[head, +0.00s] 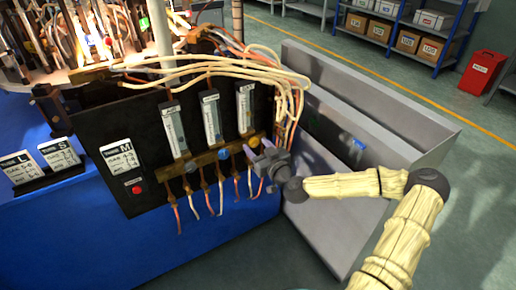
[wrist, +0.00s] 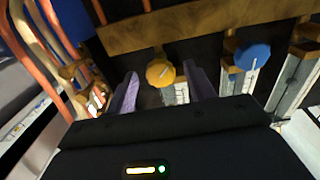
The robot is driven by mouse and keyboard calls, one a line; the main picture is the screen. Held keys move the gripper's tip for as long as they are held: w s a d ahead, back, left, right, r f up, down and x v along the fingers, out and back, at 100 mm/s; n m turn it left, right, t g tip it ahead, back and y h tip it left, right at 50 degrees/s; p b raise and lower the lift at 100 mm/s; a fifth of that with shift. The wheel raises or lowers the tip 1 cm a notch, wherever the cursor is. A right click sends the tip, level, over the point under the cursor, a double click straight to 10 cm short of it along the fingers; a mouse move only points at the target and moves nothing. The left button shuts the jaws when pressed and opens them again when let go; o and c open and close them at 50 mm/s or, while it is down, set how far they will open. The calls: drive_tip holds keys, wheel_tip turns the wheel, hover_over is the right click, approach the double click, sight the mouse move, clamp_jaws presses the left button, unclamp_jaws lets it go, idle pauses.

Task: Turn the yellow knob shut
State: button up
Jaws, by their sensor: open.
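The yellow knob (wrist: 160,73) is a faceted knob with a pale line on its face, below a brass bar in the wrist view. In the head view the yellow knob (head: 253,142) shows at the right end of the black panel's valve row, partly hidden by my gripper. My gripper (head: 258,149) is at the knob. In the wrist view its two purple fingers (wrist: 161,80) are open, one on each side of the knob, with a gap showing on both sides. I cannot tell how far the fingertips reach along the knob.
A blue knob (wrist: 252,57) sits right of the yellow one in the wrist view. Flow meters (head: 211,117) stand on the black panel (head: 140,205). Hoses hang below and loop beside my gripper. A grey metal bin (head: 325,225) stands close on the right.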

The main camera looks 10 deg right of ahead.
drive_tip(key=c, duration=1)
